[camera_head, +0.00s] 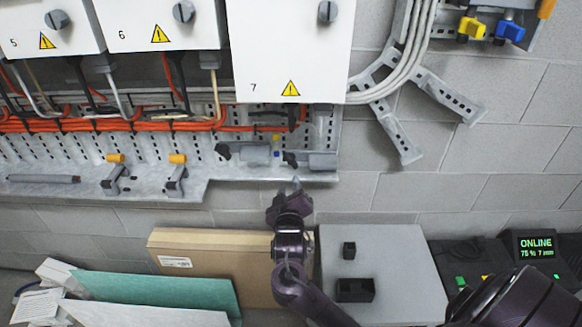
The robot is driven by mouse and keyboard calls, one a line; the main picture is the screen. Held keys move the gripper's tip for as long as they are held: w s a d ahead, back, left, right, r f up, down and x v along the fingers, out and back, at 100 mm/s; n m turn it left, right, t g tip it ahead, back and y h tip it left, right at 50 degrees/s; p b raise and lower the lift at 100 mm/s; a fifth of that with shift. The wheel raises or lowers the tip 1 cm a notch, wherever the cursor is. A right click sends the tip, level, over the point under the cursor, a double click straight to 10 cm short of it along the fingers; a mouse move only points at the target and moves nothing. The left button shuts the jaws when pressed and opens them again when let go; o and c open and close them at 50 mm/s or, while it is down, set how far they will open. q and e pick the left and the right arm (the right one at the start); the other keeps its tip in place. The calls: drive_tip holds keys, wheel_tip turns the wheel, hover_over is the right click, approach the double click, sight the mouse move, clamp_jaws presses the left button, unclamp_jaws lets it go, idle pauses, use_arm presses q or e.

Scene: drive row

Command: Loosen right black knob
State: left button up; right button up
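The right black knob (290,160) sits at the left end of a grey block (320,161), on the right end of the perforated metal tray under cabinet 7. A similar black knob (223,151) sits to its left, at the end of another grey block (257,154). My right gripper (290,185) is just below the right knob, pointing up at the tray edge. Its two fingertips look apart with nothing between them, and it does not appear to touch the knob. My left gripper is not in view.
Cabinet 7 (290,45) hangs above the knobs. Orange cables (60,125) run along the tray. Below stand a cardboard box (220,250), a grey panel (400,265) with black parts, and green boards (150,288). A lit display (535,246) is at right.

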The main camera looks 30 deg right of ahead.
sight(291, 165)
drive_tip(key=shift+h, duration=0.3)
drive_tip(key=x, duration=0.5)
drive_tip(key=r+x, duration=0.1)
drive_tip(key=x, duration=0.2)
drive_tip(key=shift+d+p, duration=0.25)
drive_tip(key=shift+p, duration=0.1)
drive_tip(key=shift+c, duration=0.3)
clamp_jaws()
